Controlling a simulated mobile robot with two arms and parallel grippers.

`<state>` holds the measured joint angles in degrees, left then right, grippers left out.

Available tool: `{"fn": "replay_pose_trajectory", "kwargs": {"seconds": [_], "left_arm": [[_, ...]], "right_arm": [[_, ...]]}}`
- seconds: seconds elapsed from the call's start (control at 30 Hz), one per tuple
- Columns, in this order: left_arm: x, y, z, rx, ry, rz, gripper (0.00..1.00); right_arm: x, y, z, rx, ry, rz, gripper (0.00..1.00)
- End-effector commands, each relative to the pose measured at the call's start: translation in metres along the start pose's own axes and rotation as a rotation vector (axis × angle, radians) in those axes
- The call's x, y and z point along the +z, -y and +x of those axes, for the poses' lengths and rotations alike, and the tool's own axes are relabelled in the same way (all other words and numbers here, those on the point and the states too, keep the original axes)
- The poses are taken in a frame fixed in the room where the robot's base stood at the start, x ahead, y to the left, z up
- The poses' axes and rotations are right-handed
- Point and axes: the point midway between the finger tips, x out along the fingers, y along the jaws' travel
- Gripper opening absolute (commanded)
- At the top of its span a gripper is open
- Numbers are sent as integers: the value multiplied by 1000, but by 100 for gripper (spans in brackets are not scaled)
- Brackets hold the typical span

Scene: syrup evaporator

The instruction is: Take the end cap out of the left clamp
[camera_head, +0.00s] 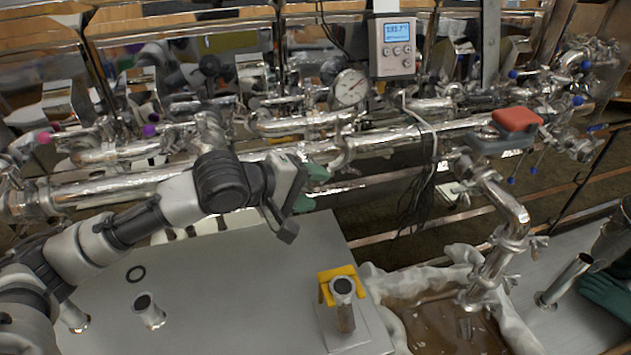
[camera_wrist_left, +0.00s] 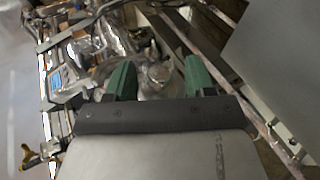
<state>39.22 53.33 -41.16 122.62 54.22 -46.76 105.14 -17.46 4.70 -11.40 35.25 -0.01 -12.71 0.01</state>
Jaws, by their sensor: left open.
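My left gripper (camera_head: 312,187) reaches in from the left beside the long silver pipe. Its green fingers are apart, and nothing is held between them. In the left wrist view, the open fingers (camera_wrist_left: 160,78) point at a round, shiny metal piece (camera_wrist_left: 158,74) seen in the gap between them. It may be the end cap in its clamp, but blur hides where cap and clamp meet. In the head view I cannot pick out the cap; the gripper and pipework crowd that spot.
A gauge (camera_head: 349,88) and a display box (camera_head: 393,46) stand above the pipe. A grey table (camera_head: 230,290) below holds short metal tubes and a yellow holder (camera_head: 327,284). An amber liquid pan (camera_head: 440,325) lies right of it. A red-topped block (camera_head: 516,119) sits on the pipe.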

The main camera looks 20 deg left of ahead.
Motion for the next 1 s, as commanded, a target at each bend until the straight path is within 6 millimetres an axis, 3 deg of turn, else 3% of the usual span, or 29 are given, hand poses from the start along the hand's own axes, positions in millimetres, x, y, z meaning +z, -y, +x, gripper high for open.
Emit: {"fn": "replay_pose_trajectory", "kwargs": {"seconds": [0.13,0.47,0.8,0.83,1.0], "left_arm": [[0,-1,11,1,1,1,54],[0,0,14,1,0,3,54],[0,0,14,0,0,2,2],[0,0,14,0,0,2,22],[1,0,14,-1,1,2,0]], "right_arm": [[-20,-3,-3,4,-34,0,34],[-6,0,-3,0,-12,0,34],[-2,1,-3,-2,-5,-1,34],[-2,1,-3,-2,-5,-1,34],[-5,2,-3,-3,-8,0,34]]}}
